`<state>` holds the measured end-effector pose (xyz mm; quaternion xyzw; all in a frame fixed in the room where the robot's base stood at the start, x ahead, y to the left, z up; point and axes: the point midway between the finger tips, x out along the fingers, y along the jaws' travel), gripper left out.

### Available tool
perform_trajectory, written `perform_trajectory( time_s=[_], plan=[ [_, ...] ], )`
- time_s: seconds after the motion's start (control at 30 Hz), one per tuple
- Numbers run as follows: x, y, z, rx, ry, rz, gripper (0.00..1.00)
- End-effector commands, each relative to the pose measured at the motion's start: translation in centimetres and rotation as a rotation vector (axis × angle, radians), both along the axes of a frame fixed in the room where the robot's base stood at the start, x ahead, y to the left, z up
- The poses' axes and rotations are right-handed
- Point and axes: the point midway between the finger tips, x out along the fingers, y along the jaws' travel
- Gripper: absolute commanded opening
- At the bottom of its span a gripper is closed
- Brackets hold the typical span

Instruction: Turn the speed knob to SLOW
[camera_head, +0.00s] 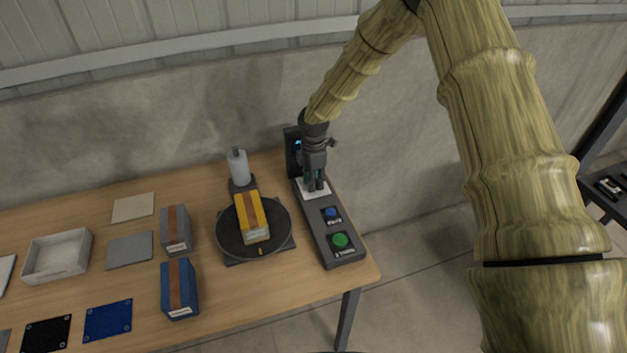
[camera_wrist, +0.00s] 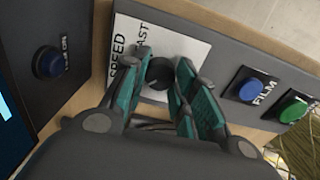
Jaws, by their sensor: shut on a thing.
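The speed knob (camera_wrist: 159,72) is a dark round knob on a white plate (camera_wrist: 190,45) marked SPEED, with part of FAST readable in the wrist view. My gripper (camera_wrist: 160,78) has its teal-padded fingers shut on the knob, one on each side. The SLOW mark and the knob's pointer are hidden or cannot be made out. In the head view my gripper (camera_head: 315,186) points down over the white plate (camera_head: 311,193) on the dark control panel (camera_head: 318,226).
A blue button (camera_head: 331,212) and a green button (camera_head: 340,240) sit on the panel in front of the knob. A dark turntable (camera_head: 226,234) with a yellow box (camera_head: 252,217) stands left of it.

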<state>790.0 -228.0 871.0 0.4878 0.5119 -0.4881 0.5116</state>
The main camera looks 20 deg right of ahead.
Motion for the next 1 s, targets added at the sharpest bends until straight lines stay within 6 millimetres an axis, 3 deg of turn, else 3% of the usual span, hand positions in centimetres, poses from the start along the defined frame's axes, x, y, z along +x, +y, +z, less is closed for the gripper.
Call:
perform_trajectory(
  time_s=[0.33, 0.37, 0.47, 0.83, 1.0],
  plan=[
    [0.1, -0.1, 0.1, -0.001, -0.002, 0.002, 0.04],
    [0.1, -0.1, 0.1, -0.001, -0.002, 0.002, 0.31],
    [0.1, -0.1, 0.1, -0.001, -0.002, 0.002, 0.50],
    [0.1, 0.0, 0.2, 0.000, -0.001, 0.002, 0.50],
    [0.1, 0.0, 1.9, 0.000, -0.003, 0.002, 0.50]
  ],
)
